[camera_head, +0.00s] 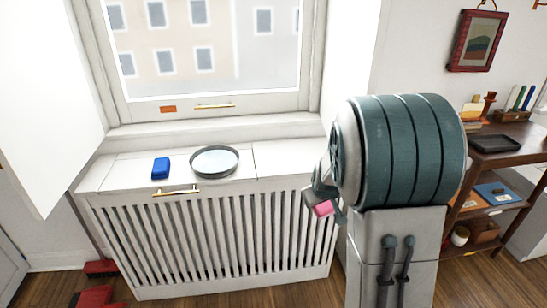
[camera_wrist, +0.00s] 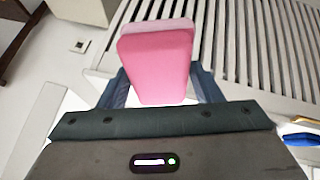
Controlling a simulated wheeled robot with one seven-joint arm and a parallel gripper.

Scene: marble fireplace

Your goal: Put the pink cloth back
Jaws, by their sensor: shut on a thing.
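The pink cloth (camera_wrist: 158,60) looks like a thick folded block. In the wrist view it sits between the two fingers of my gripper (camera_wrist: 160,92), which is shut on it. In the head view the pink cloth (camera_head: 323,208) shows at the end of my gripper (camera_head: 318,200), in front of the right end of the white slatted cabinet (camera_head: 217,240) under the window. It is held clear of the cabinet top. My arm's teal links hide part of the area to the right.
A blue folded cloth (camera_head: 161,168) and a round grey-rimmed dish (camera_head: 214,161) lie on the cabinet top, with bare room between dish and right end. A brass handle (camera_head: 178,190) is on its front edge. A wooden shelf unit (camera_head: 500,150) stands right. Red objects (camera_head: 98,294) lie on the floor.

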